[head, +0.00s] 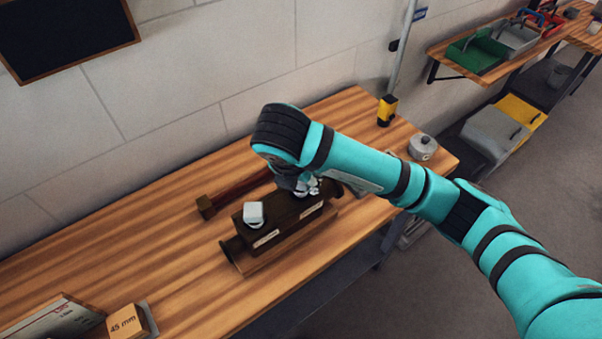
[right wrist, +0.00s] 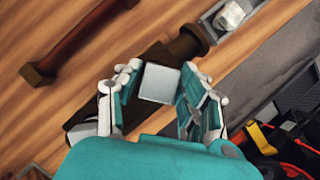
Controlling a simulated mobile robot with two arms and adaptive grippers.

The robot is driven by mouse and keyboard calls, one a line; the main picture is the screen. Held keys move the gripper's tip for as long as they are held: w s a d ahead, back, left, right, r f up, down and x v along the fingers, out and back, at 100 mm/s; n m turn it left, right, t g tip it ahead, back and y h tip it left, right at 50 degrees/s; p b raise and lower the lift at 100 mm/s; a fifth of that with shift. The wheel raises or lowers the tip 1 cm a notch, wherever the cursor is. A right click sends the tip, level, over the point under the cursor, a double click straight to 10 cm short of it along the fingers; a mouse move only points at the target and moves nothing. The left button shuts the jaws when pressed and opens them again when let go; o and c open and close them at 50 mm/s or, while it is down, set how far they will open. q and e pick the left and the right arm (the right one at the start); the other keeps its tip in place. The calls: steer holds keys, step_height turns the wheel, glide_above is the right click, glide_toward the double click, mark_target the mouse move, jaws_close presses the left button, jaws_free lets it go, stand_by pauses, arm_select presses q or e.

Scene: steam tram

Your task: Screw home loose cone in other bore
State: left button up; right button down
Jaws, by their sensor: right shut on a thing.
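A dark brown valve body (head: 283,219) with pale labels and a flanged end lies on the wooden bench. A cone's pale square head (head: 254,213) stands up at its left part. My right gripper (head: 307,187) is over the body's right part, pointing down. In the right wrist view, my gripper (right wrist: 158,88) has its fingers on either side of another pale square head (right wrist: 158,83) and is shut on it. That cone's lower part and its bore are hidden. My left gripper is not in view.
A reddish-brown bar (head: 240,190) lies behind the body. A "45 mm" block (head: 126,321) is at the front left, a grey lidded pot (head: 422,147) at the right end. A yellow-and-black thing (head: 387,110) stands near the wall. The left bench is mostly clear.

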steer(key=shift+r+m+p, duration=0.15)
steer(key=shift+m+p, duration=0.25)
steer(key=shift+p, duration=0.25)
steer(key=shift+m+h+p, duration=0.5)
steer(key=shift+m+p, duration=0.35)
steer(key=shift+m, duration=0.05)
steer(key=shift+c, duration=0.2)
jaws_free()
steer(key=shift+r, duration=0.1)
steer(key=shift+r+p, duration=1)
steer(key=shift+p, duration=0.05)
